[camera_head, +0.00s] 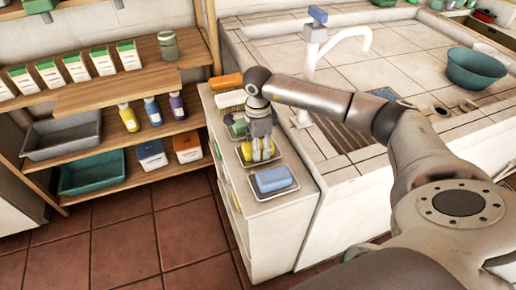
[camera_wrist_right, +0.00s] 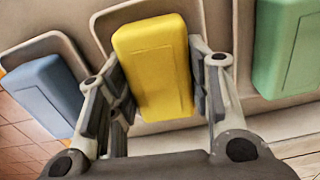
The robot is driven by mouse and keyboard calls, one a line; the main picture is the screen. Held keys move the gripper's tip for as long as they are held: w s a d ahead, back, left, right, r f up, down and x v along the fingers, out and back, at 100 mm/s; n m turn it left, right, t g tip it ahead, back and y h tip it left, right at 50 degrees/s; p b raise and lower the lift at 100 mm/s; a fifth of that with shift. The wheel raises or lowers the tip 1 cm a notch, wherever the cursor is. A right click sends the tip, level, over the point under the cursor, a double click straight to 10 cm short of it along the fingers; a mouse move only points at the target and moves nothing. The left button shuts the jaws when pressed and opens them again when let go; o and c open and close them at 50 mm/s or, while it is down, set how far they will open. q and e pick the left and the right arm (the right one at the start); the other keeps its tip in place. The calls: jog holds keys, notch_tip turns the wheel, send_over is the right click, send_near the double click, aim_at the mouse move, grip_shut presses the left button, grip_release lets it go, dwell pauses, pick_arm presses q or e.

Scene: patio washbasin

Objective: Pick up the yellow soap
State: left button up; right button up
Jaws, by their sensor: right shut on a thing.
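The yellow soap (camera_wrist_right: 153,65) is between the fingers of my right gripper (camera_wrist_right: 160,85) in the right wrist view. The gripper is shut on it, with finger pads against both sides. In the head view my right gripper (camera_head: 258,155) points down over the small cabinet beside the basin. Only a sliver of the yellow soap (camera_head: 244,152) shows there, behind the fingers. A pale tray (camera_wrist_right: 150,125) is behind and around the soap. I cannot tell whether the soap still touches the tray. My left gripper is not in view.
A blue soap (camera_head: 273,179) lies in a tray nearer the front.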

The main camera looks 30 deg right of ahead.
jog(key=shift+r+p, duration=0.4)
jog(key=shift+r, duration=0.15)
notch_tip(320, 180, up, 3)
jog(key=shift+f+p, duration=0.2)
jog(key=shift+p, duration=0.6)
jog(key=s+d+r+p, duration=0.5)
jog(key=s+r, duration=0.4)
jog(key=s, duration=0.4)
jog(key=shift+d+r, duration=0.15)
jog(key=shift+d, duration=0.05)
